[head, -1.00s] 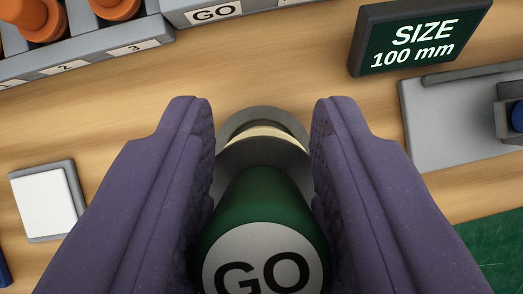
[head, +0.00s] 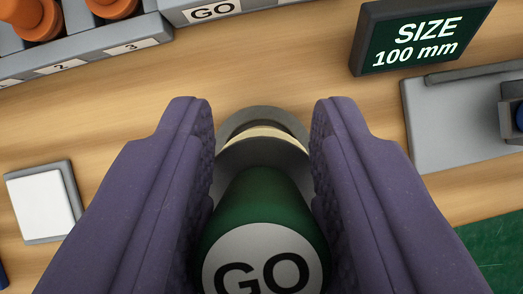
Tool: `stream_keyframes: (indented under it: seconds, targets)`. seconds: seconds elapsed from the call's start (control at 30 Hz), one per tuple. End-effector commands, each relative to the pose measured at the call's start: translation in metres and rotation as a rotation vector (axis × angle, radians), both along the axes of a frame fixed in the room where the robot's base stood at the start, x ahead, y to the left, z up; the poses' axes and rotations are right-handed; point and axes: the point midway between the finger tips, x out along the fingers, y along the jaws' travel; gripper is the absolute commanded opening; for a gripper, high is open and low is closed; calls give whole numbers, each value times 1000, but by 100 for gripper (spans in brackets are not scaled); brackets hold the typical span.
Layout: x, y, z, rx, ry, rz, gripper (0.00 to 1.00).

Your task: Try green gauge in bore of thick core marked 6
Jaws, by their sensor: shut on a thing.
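My gripper (head: 262,190) is shut on the green gauge (head: 262,203), whose pale round end reads "GO". The purple fingers press on its left and right sides. Beyond the gauge is a grey ring with a cream band inside it (head: 264,133), partly hidden by the gauge and fingers. I cannot tell whether this is the thick core marked 6, as no number shows on it. The gauge's far end lines up with the ring in the picture, but I cannot tell whether it is inside the bore.
A dark sign (head: 418,38) reads "SIZE 100 mm" at upper right. A grey fixture (head: 445,125) stands below it. A rack (head: 90,55) with orange pieces is at upper left, with a "GO" label (head: 212,11) beside it. A white-topped block (head: 42,203) lies at left.

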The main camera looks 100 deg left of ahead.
Motion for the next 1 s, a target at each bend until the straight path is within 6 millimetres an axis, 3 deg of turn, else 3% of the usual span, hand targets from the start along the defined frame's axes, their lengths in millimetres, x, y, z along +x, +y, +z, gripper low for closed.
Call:
stream_keyframes:
  seconds: [1.0]
  targets:
    - [0,0,6,0,0,0,0]
